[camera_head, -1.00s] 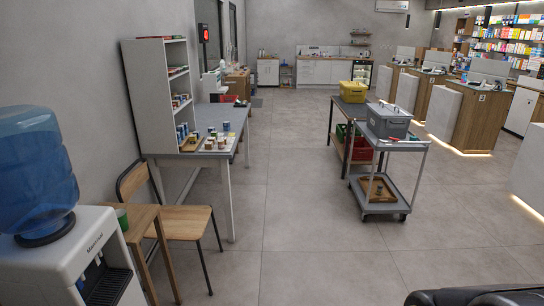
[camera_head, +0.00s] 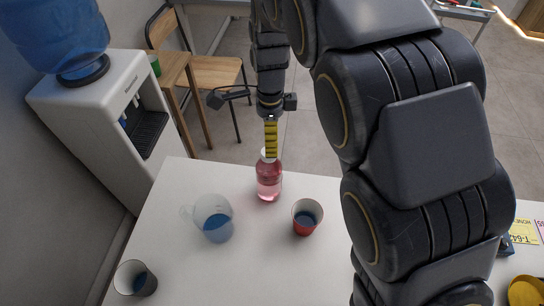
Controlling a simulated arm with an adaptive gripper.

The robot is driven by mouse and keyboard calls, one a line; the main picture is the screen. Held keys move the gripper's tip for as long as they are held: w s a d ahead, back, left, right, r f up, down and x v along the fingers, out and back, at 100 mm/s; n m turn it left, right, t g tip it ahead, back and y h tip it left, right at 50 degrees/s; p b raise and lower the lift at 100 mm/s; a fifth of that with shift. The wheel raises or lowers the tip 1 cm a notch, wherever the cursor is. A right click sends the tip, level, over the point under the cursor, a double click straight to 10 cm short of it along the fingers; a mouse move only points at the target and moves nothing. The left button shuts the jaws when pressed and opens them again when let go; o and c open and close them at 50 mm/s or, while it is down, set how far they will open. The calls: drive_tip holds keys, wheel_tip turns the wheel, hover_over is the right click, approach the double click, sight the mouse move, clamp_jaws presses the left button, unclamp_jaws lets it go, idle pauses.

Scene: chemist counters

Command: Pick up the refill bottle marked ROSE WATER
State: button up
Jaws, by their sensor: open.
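A pink bottle (camera_head: 268,185) with a light cap stands upright on the white table (camera_head: 190,275) near its far edge. It is the only bottle I see on the table, and no marking is readable on it. My gripper (camera_head: 268,108) hangs above and behind the bottle, open, with dark parts spread to either side. A yellow and black striped piece (camera_head: 271,140) lies in line between the gripper and the bottle's top. I cannot tell whether it belongs to the gripper or touches the cap. Nothing shows as held.
A clear jug (camera_head: 214,222) with a blue look stands left of the bottle, a red cup (camera_head: 305,220) to its right. Another cup (camera_head: 136,279) is at front left. My arm hides the table's right middle. A yellow card (camera_head: 523,231) lies far right.

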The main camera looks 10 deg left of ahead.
sight(269, 175)
drive_tip(key=f, duration=0.7)
drive_tip(key=shift+s+a+f, duration=0.1)
drive_tip(key=shift+s+f, duration=0.1)
drive_tip(key=shift+f, duration=0.1)
drive_tip(key=c, duration=1.3)
